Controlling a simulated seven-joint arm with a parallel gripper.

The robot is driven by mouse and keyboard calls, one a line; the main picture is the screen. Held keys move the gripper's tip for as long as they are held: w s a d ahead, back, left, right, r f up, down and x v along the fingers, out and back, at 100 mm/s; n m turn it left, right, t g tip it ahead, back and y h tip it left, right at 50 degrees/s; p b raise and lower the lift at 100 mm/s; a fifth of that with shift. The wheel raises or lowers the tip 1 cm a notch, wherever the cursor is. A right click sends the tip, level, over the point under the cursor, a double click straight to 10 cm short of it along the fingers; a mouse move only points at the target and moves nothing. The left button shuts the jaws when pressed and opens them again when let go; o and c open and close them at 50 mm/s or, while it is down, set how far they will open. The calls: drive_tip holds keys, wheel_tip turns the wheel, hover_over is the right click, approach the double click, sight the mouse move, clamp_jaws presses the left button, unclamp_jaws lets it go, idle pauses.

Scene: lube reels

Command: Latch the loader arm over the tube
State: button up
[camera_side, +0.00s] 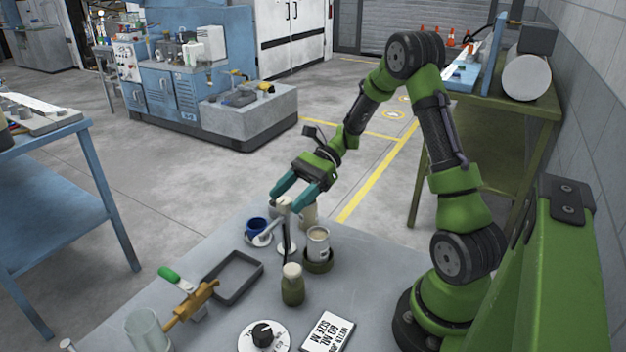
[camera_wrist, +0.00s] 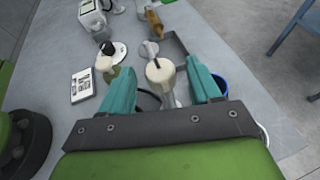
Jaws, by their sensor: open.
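My gripper (camera_side: 294,200) has two teal fingers, open, pointing down around a pale post with a cream knob (camera_side: 285,203). In the wrist view that cream knob (camera_wrist: 160,70) sits between the spread fingers (camera_wrist: 163,92), with visible gaps on both sides. A clear tube-like cylinder (camera_side: 148,330) stands at the front left. I cannot tell for certain which piece is the task's tube.
A blue cup (camera_side: 257,226) on a saucer, a pale can in a dark holder (camera_side: 318,240) and a cream-capped jar (camera_side: 292,284) stand close by. A dark tray (camera_side: 234,277), brass clamp (camera_side: 192,303), dial (camera_side: 263,336) and lettered card (camera_side: 328,332) lie nearer the front.

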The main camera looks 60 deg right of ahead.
drive_tip(key=shift+x, duration=1)
clamp_jaws()
